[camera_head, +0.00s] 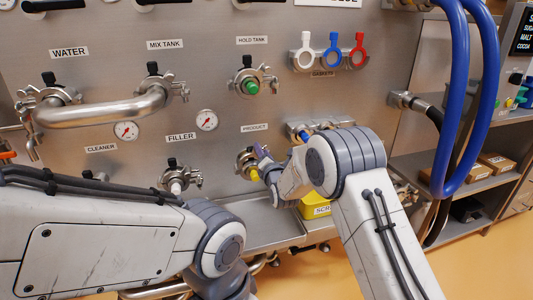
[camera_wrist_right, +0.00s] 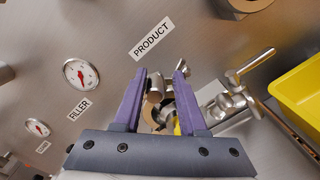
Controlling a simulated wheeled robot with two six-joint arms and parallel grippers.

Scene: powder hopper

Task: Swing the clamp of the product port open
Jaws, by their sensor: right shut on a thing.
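The product port (camera_head: 244,163) is on the steel panel below the PRODUCT label (camera_head: 254,128), with a yellow plug at its middle. My right gripper (camera_head: 262,151) is at this port, its forearm partly covering the area to the right. In the right wrist view, its two purple fingers (camera_wrist_right: 161,72) stand apart around metal parts of the port's clamp (camera_wrist_right: 155,87), and the gripper is shut on the clamp. The fingers hide part of the clamp and port, so its exact opening cannot be told. My left arm shows at lower left, but its gripper is out of view.
The filler port (camera_head: 175,180) with a white plug is to the left, and the hold tank port (camera_head: 250,85) with a green plug is above. A yellow bin (camera_wrist_right: 302,88) sits close to the right of the product port. A blue hose (camera_head: 492,60) hangs at right.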

